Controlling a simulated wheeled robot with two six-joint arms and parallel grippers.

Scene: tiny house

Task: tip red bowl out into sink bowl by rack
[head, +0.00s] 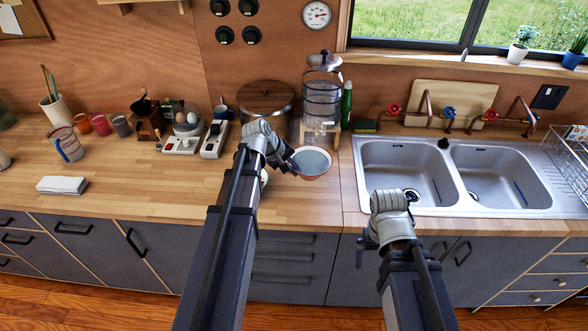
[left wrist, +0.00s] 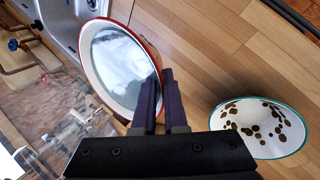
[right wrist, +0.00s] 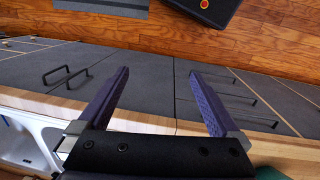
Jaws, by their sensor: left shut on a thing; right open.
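In the left wrist view the fingers (left wrist: 163,95) pinch the red bowl's rim (left wrist: 152,52). The sink bowl by the rack (head: 498,180) is the right basin, beside the wire dish rack (head: 568,165). My right gripper (right wrist: 160,75) is open and empty in front of the cabinets.
The left basin (head: 405,165) lies between the red bowl and the right basin. Copper taps (head: 450,115) stand behind both. A green-rimmed white bowl with brown spots (left wrist: 258,142) is close to my left gripper. A glass dispenser (head: 322,95) stands behind the red bowl.

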